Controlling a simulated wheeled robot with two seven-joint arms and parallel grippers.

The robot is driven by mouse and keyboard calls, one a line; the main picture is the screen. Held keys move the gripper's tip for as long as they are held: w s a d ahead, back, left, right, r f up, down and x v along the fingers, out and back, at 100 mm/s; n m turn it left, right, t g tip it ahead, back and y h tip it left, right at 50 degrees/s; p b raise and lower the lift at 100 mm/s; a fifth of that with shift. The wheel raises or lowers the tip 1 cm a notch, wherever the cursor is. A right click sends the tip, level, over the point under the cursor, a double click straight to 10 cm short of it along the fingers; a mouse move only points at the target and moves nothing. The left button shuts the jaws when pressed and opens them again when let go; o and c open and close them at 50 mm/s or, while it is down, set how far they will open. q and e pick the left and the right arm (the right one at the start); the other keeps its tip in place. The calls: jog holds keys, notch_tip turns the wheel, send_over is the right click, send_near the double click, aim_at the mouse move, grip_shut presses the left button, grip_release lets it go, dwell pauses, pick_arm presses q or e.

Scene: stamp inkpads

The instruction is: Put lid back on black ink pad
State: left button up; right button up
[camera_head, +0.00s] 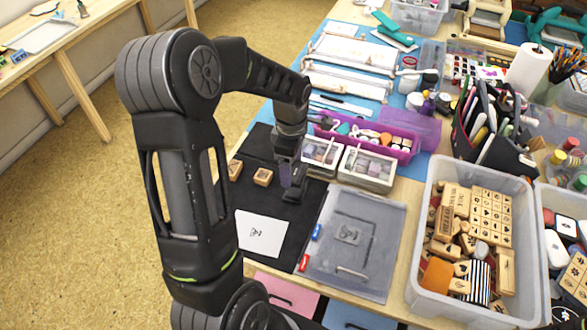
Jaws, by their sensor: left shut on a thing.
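My left arm comes in from the left and reaches down over the black mat (262,145). My left gripper (287,180) points down near the mat's right side. It is shut on a small grey, partly see-through piece that looks like the lid (285,176). Just below it, a small dark block that looks like the black ink pad (292,196) sits on the mat. I cannot tell whether lid and pad touch. My right gripper is not in view.
Two wooden stamps (263,177) and a white card (261,236) lie on the mat. Two clear-topped boxes (367,168) stand close right of the gripper. A purple tray (400,147) lies behind. A clear bin of stamps (417,283) stands right; a grey sheet (385,235) lies between.

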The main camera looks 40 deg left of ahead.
pick_arm(q)
jog(key=shift+w+d, duration=0.1)
jog(key=shift+w, duration=0.1)
jog(key=shift+s, duration=0.15)
jog(key=shift+f+b, duration=2.3)
jog(key=shift+f, duration=0.5)
jog(key=shift+f+b, duration=0.4)
jog(key=shift+f, duration=0.15)
dwell(0.9)
jog(key=o, duration=1.4)
jog(key=shift+o, duration=0.5)
